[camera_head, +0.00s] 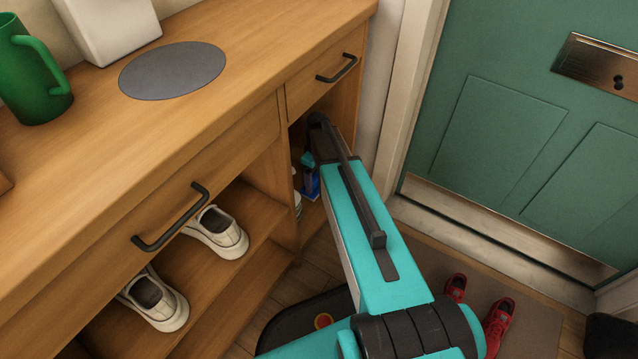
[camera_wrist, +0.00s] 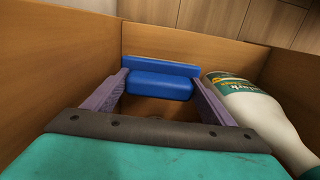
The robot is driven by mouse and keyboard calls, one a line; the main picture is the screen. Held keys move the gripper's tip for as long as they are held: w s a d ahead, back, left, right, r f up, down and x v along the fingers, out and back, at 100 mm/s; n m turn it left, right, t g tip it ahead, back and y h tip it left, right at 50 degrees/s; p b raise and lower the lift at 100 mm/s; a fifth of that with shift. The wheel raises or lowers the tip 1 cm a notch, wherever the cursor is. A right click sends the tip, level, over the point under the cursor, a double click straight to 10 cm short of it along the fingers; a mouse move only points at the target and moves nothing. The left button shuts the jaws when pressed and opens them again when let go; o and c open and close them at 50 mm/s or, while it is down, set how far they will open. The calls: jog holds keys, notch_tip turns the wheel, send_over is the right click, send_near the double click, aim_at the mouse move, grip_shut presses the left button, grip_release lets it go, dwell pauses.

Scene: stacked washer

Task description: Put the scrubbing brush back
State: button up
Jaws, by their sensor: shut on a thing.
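The blue scrubbing brush (camera_wrist: 158,83) is between the two fingers of my gripper (camera_wrist: 157,78) in the wrist view. My gripper is shut on it. The brush shows as a blue block with a longer blue strip along its far side; its underside is hidden. In the head view my arm reaches into the open compartment under the right drawer (camera_head: 318,90), where a bit of blue (camera_head: 311,184) shows beside my arm. I cannot tell whether the brush touches the compartment floor.
A white bottle with a green label (camera_wrist: 245,100) stands close beside the right finger. Wooden compartment walls (camera_wrist: 60,50) are close on the left and behind. Shoes (camera_head: 218,232) sit on the left shelves. A green mug (camera_head: 35,75) and a grey round mat (camera_head: 172,70) are on top.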

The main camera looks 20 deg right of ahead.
aim_at(318, 182)
jog(key=shift+f+b, duration=0.4)
jog(key=shift+f, duration=1.05)
jog(key=shift+f, duration=0.1)
jog(key=o, duration=1)
notch_tip(318, 182, up, 12)
jog(key=p, duration=0.5)
jog(key=shift+s, duration=0.15)
